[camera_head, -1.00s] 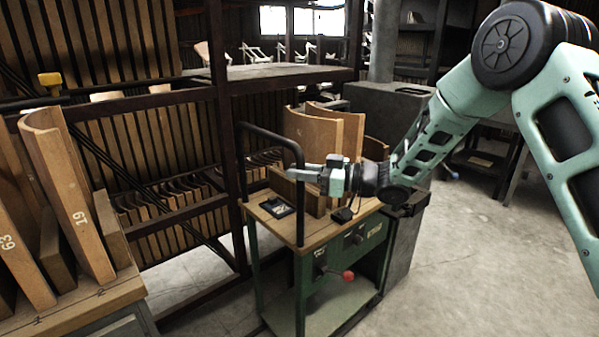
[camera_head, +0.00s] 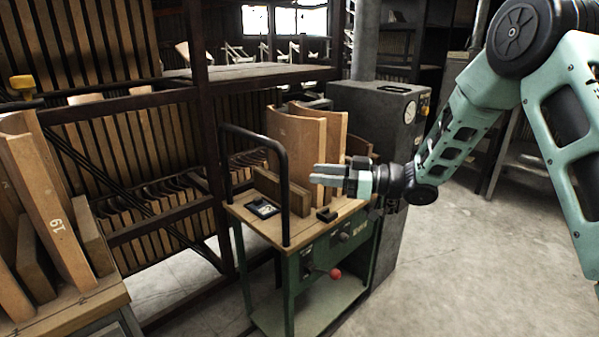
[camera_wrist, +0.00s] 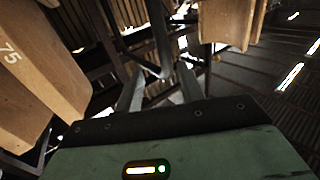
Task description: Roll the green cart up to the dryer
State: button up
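The green cart (camera_head: 308,272) has a wooden top, a black tubular handle (camera_head: 285,190) at its left end and a red knob on its front. It carries curved wooden pieces (camera_head: 300,140), a flat block and small dark items. The grey dryer (camera_head: 385,115), with a round gauge, stands just behind and right of the cart; I cannot tell whether they touch. My gripper (camera_head: 318,174) is over the cart top, fingers pointing left toward the handle, with a visible gap to it. The fingers are apart and empty; the wrist view also shows my gripper (camera_wrist: 160,85), a dark bar appearing between or beyond the fingers.
A bench at left (camera_head: 75,315) holds numbered curved wooden pieces (camera_head: 50,200). A dark rack (camera_head: 205,130) with wooden slats stands behind the cart. The concrete floor (camera_head: 470,270) at right is open.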

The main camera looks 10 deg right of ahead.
jog(key=v, duration=0.8)
jog(key=shift+d, duration=0.35)
jog(key=shift+s, duration=0.1)
